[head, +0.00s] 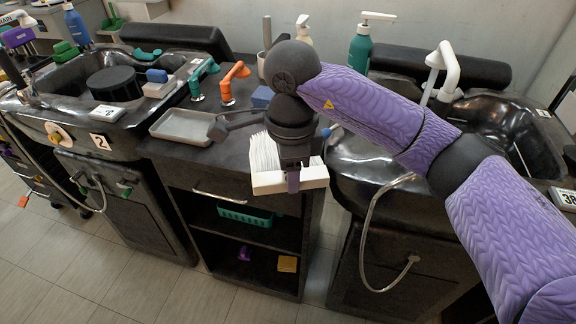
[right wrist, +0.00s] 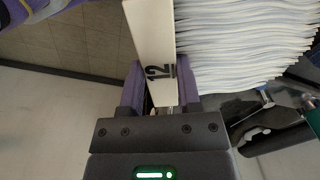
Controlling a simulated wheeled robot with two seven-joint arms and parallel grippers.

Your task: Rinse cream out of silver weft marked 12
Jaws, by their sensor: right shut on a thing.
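I cannot make out any cream on the strands. My left gripper is not in view.
A black right basin (head: 498,122) has a white tap (head: 440,68) and a looped hose (head: 375,230). The left basin (head: 70,82) holds a dark round thing (head: 115,83). Bottles (head: 361,47) line the back.

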